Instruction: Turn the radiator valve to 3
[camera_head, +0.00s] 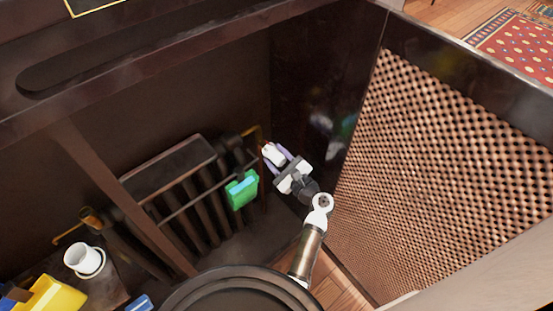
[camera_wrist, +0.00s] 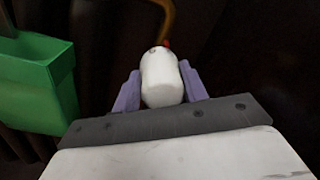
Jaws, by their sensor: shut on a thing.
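The white radiator valve (camera_head: 273,154) sits at the right end of the dark radiator (camera_head: 188,185), near a brass pipe. In the wrist view the valve (camera_wrist: 161,80) is a white rounded knob with a small red mark at its far end. My gripper (camera_head: 277,158) reaches it from the lower right. In the wrist view the purple fingers of my gripper (camera_wrist: 160,88) are on both sides of the knob and shut on it. The numbers on the valve cannot be read, so its setting cannot be told.
A green box (camera_head: 242,190) hangs on the radiator front, just left of my gripper; it also shows in the wrist view (camera_wrist: 38,88). A woven lattice panel (camera_head: 440,165) stands at the right. A white cup (camera_head: 83,259) and yellow container (camera_head: 50,296) are at lower left.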

